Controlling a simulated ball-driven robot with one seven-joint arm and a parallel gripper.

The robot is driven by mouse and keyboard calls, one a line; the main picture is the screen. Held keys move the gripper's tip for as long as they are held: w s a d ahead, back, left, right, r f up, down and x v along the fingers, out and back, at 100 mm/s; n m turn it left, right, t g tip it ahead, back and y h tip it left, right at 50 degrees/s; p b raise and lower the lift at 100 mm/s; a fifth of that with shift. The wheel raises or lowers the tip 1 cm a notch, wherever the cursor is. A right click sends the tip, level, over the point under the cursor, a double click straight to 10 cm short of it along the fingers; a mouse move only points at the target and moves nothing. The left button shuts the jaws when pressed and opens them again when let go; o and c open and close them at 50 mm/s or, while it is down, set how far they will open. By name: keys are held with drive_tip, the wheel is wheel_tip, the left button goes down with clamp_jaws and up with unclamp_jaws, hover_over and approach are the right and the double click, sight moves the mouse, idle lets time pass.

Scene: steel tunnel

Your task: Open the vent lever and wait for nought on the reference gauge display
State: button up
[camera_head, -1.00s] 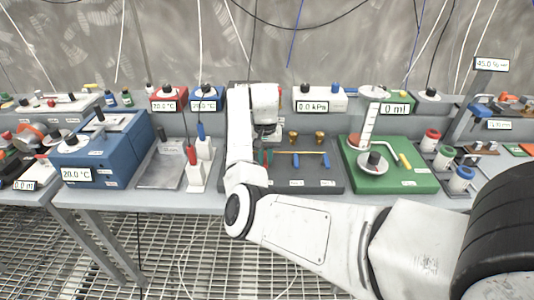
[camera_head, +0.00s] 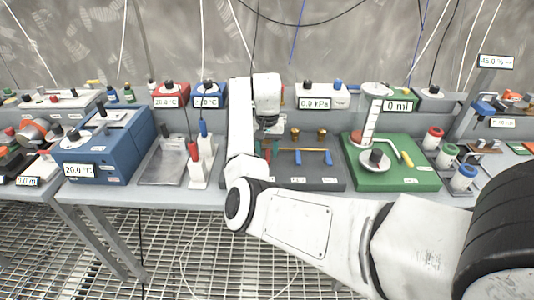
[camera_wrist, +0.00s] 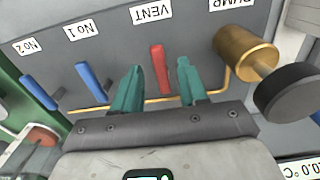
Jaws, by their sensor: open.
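The red vent lever (camera_wrist: 158,70) stands below its VENT label (camera_wrist: 152,14) on a grey panel (camera_wrist: 200,25) in the wrist view. My gripper (camera_wrist: 161,66) has its teal fingers open, one on each side of the lever, with visible gaps. In the head view my gripper (camera_head: 268,146) is over the left part of the dark manifold board (camera_head: 315,180), and my wrist hides much of that part. The reference gauge display (camera_head: 313,103) on a white box behind the board reads 0.0 kPa.
Two blue levers, No 1 (camera_wrist: 90,82) and No 2 (camera_wrist: 40,92), are left of the vent lever in the wrist view. A brass fitting (camera_wrist: 245,52) with a dark knob (camera_wrist: 287,92) is close on the right. A green board (camera_head: 400,180) stands right of the manifold.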

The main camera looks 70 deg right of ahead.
sight(267, 158)
wheel_tip(267, 158, up, 9)
drive_tip(key=p, duration=0.1)
idle(0.7)
drive_tip(key=s+a+f, duration=0.1)
drive_tip(key=f, duration=0.1)
drive_tip(key=s+a+f+n+h, duration=0.1)
drive_tip(key=a+f, duration=0.1)
drive_tip(key=f, duration=0.1)
drive_tip(key=s+a+f+n+h, duration=0.1)
drive_tip(key=f, duration=0.2)
drive_tip(key=shift+a+g, duration=0.15)
drive_tip(key=shift+g, duration=0.15)
drive_tip(key=s+a+f+n, duration=0.3)
drive_tip(key=s+a+f, duration=0.1)
drive_tip(key=a, duration=0.6)
drive_tip(key=s+a+f+n+t+y, duration=0.1)
drive_tip(key=s+a+f+n, duration=0.3)
drive_tip(key=a, duration=0.6)
drive_tip(key=s+a+f+n, duration=0.4)
drive_tip(key=s+a, duration=0.4)
drive_tip(key=a, duration=0.2)
drive_tip(key=shift+a+f+t+y, duration=0.3)
drive_tip(key=shift+f+y, duration=0.1)
drive_tip(key=shift+f, duration=0.35)
